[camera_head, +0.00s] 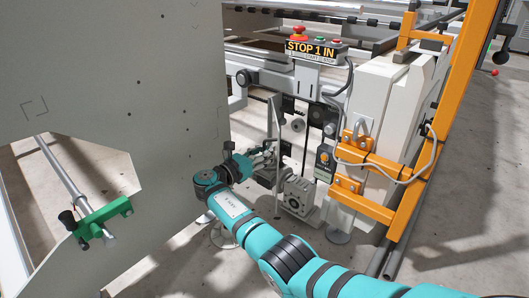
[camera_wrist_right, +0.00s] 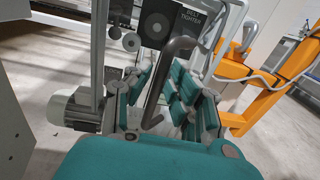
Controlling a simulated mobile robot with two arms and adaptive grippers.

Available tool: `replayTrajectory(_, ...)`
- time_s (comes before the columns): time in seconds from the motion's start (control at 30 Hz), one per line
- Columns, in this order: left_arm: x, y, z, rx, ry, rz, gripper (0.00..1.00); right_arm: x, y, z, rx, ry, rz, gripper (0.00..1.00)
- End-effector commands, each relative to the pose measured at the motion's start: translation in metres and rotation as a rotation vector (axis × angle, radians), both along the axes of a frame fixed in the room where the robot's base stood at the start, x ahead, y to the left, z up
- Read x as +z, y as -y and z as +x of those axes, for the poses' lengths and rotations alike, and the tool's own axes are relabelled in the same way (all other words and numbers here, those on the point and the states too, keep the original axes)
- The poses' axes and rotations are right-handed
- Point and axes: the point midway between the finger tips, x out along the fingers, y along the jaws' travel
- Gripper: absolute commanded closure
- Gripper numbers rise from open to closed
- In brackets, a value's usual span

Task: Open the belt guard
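My right gripper (camera_head: 264,160) reaches in at the machine's lower side, beside the large pale panel. In the right wrist view my right gripper (camera_wrist_right: 165,98) has its teal fingers spread. A grey bent bar handle (camera_wrist_right: 168,80) runs between them, with gaps showing on its sides; I cannot tell whether any finger touches it. A dark plate (camera_wrist_right: 168,20) with white lettering and a round mark is behind the handle's upper end. I cannot clearly make out the belt guard's outline or whether the handle belongs to it. My left gripper is not in view.
A large pale panel (camera_head: 110,75) fills the left. A green clamp (camera_head: 100,220) sits on a rail. A stop-button box (camera_head: 312,50) is above my gripper. A grey motor (camera_head: 298,196) is just below it. An orange frame (camera_head: 405,190) stands right; open floor lies beyond.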

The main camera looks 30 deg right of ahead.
Motion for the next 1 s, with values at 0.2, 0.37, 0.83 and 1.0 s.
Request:
replayTrajectory(0.2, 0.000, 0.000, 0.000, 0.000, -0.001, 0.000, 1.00, -0.001, -0.025, -0.007, 0.004, 0.001, 0.003, 0.80)
replayTrajectory(0.37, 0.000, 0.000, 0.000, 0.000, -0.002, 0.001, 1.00, -0.001, -0.058, -0.019, 0.003, -0.001, 0.002, 0.80)
replayTrajectory(0.83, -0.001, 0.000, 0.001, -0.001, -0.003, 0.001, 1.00, -0.001, -0.113, -0.038, 0.000, -0.001, 0.000, 0.80)
replayTrajectory(1.0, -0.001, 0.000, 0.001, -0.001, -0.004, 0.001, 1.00, -0.001, -0.114, -0.039, 0.000, -0.001, 0.000, 0.80)
